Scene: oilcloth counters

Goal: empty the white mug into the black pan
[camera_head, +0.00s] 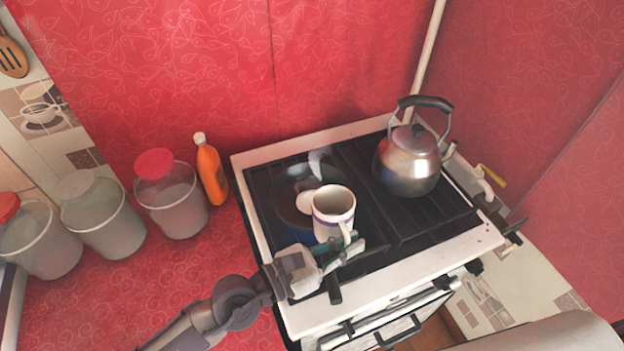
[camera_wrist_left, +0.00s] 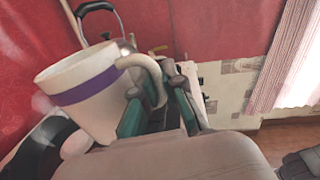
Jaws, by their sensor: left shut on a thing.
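The white mug (camera_head: 333,208) with a purple band is above the stove, over the near right part of the black pan (camera_head: 288,192). It also shows in the left wrist view (camera_wrist_left: 88,92), slightly tilted there. My left gripper (camera_head: 345,248) is shut on the mug's handle; its green-padded fingers (camera_wrist_left: 155,108) are around the handle in the left wrist view. A pale rounded thing (camera_head: 305,202) shows in the pan beside the mug. I cannot tell what is inside the mug. The mug hides part of the pan. My right gripper is not in view.
A steel kettle (camera_head: 408,160) stands on the back right of the stove (camera_head: 310,143). The front right grate is clear.

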